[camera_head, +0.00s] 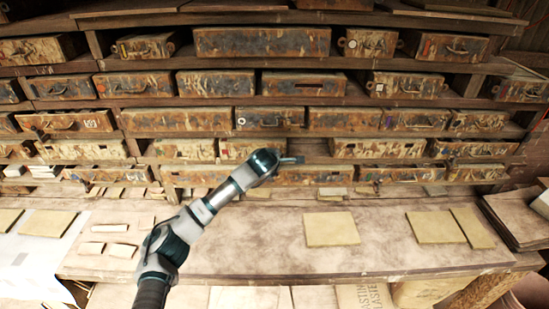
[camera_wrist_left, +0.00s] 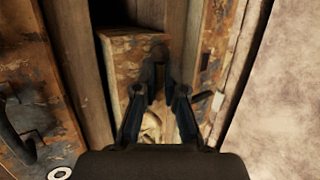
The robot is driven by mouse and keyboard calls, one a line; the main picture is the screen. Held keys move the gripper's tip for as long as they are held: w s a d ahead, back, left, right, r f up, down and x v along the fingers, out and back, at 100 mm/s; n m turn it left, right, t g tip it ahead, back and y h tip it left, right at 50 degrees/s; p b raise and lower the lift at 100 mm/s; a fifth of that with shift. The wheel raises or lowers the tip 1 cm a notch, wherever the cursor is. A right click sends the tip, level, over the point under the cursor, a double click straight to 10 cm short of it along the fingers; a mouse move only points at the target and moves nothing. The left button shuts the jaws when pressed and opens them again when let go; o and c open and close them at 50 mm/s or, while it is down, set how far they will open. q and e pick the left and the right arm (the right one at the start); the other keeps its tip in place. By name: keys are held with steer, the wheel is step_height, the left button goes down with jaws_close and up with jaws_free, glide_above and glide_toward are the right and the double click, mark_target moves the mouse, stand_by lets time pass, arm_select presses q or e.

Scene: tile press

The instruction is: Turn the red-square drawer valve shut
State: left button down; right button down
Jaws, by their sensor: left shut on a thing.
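A wall of worn, rusty drawers (camera_head: 262,42) fills the back of the head view. My left gripper (camera_head: 291,160) reaches up to the lower rows, in front of a drawer front. In the left wrist view, the fingers (camera_wrist_left: 163,78) close together against a rust-stained drawer front (camera_wrist_left: 122,62). They are shut on a small part there, which the fingers mostly hide. I cannot make out a red square or a valve shape at this spot. My right gripper is not in view.
A worn bench top (camera_head: 270,235) lies below the drawers. Flat tan tiles (camera_head: 331,229) lie on it, with smaller pale pieces (camera_head: 122,250) at the left and a tile stack (camera_head: 510,215) at the right. Drawer handles (camera_head: 408,86) stick out from several fronts.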

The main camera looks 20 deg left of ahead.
arm_select(q)
steer(key=shift+s+d+f, duration=0.1)
steer(key=shift+d+f, duration=0.2)
steer(key=shift+d, duration=0.1)
steer(key=c, duration=1.2)
jaws_free()
steer(key=shift+c, duration=0.2)
steer(key=v, duration=1.1)
steer(key=shift+s+d+r, duration=0.25)
steer(key=shift+d+r, duration=0.05)
steer(key=shift+d, duration=0.1)
